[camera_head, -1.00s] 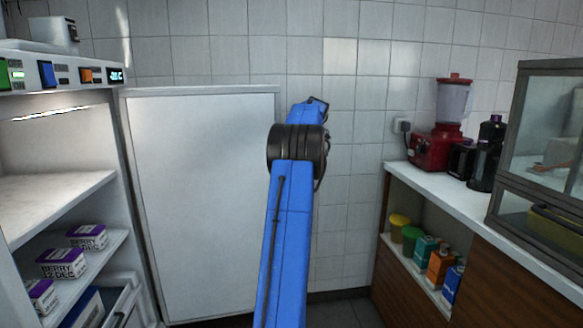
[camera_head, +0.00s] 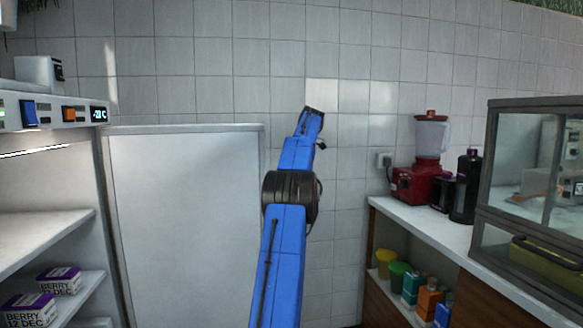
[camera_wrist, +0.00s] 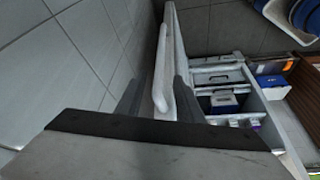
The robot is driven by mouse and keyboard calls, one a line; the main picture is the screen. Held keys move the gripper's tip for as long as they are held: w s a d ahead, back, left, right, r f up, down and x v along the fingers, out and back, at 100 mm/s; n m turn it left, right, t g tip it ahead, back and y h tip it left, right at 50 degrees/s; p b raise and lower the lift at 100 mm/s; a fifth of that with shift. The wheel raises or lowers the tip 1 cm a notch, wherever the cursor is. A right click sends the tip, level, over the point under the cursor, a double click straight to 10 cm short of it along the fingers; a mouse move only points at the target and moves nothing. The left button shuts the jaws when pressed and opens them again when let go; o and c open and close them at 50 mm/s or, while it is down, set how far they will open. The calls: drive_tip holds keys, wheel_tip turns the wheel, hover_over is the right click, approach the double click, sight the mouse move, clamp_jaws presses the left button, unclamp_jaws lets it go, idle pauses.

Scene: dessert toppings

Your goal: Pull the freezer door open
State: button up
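The freezer door (camera_head: 185,215) is a white panel standing swung open beside the freezer (camera_head: 50,215), whose shelves show at the left in the head view. In the wrist view the door (camera_wrist: 178,50) is seen nearly edge-on, with a pale upright handle (camera_wrist: 160,65) on its left side. My gripper (camera_wrist: 158,102) has its two dark fingers apart, one on each side of the handle. Whether a finger touches the handle or door cannot be told. In the head view my blue arm reaches up past the door's right edge, and the gripper itself is not visible.
Berry boxes (camera_head: 30,308) sit on the freezer shelves. At the right a counter (camera_head: 425,228) holds a red blender (camera_head: 418,180), a black bottle (camera_head: 465,188) and a glass case (camera_head: 535,180). A tiled wall (camera_head: 345,110) stands behind my arm.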

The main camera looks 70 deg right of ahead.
drive_tip(key=shift+v, duration=2.7)
